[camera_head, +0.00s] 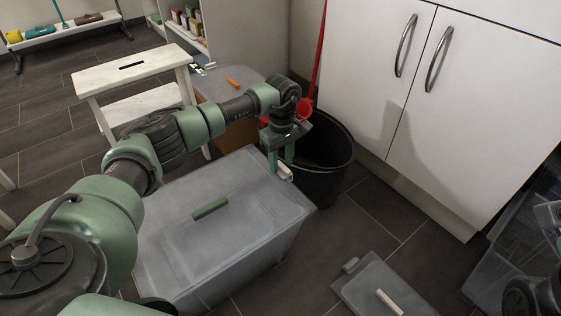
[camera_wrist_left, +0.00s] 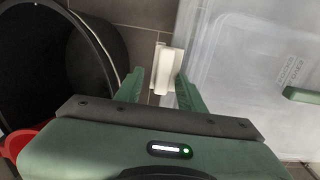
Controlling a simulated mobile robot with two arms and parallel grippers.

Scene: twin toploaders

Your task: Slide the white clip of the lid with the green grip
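A translucent lid (camera_head: 245,226) with a green grip (camera_head: 210,208) lies on a large clear box (camera_head: 255,268). The white clip (camera_head: 285,172) is at the lid's far right edge. In the left wrist view the white clip (camera_wrist_left: 166,68) is beside the lid edge, and part of the green grip (camera_wrist_left: 302,95) shows at right. My left gripper (camera_wrist_left: 159,82) is open, its fingers apart on either side of the clip's near end. In the head view my left gripper (camera_head: 281,160) points down at the clip and partly covers it. I cannot tell whether the fingers touch it. My right gripper is out of view.
A black bucket (camera_head: 328,170) stands close behind the clip, with a red-handled tool (camera_head: 318,50) in it. White cabinets (camera_head: 450,100) stand at right. Another lid with a pale grip (camera_head: 390,302) lies at the lower right. A white step stool (camera_head: 135,68) stands behind the box.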

